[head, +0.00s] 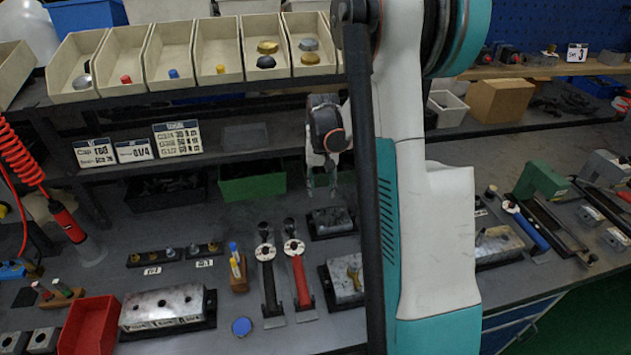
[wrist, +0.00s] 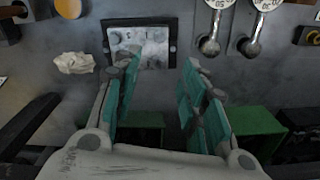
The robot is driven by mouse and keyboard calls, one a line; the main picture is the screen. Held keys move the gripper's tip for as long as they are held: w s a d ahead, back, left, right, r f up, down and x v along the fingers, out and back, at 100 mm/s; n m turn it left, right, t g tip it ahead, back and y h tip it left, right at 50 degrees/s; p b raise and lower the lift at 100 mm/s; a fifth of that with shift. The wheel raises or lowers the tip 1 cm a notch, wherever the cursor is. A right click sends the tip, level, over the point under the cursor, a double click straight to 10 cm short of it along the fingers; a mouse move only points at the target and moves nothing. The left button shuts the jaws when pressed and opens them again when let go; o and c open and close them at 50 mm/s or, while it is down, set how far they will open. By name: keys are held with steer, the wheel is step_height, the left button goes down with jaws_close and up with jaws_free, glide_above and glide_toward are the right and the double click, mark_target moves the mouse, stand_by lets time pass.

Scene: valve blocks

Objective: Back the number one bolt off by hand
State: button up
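My gripper (head: 322,188) hangs above the back of the bench, left of my arm. In the wrist view the gripper (wrist: 160,68) is open, with nothing between its fingers. A small metal block (head: 331,221) on a dark tray lies below it; it also shows beyond the fingers in the wrist view (wrist: 140,45). A second block (head: 345,281) nearer the front carries a brass part (head: 354,272). A long block (head: 163,306) with dark holes stands front left. Another block (head: 498,244) is partly hidden by my arm. I cannot tell which bolt is number one.
Two torque wrenches, black-handled (head: 270,285) and red-handled (head: 301,282), lie beside the blocks. A bolt rack (head: 172,254) stands left. A crumpled white cloth (wrist: 75,62) lies beside the small block. A green bin (head: 252,182) and shelf edge (head: 200,92) are behind.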

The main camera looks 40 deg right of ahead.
mark_target(321, 222)
step_height(321, 222, down, 14)
steer(key=b, duration=0.3)
stand_by(0.3)
jaws_close()
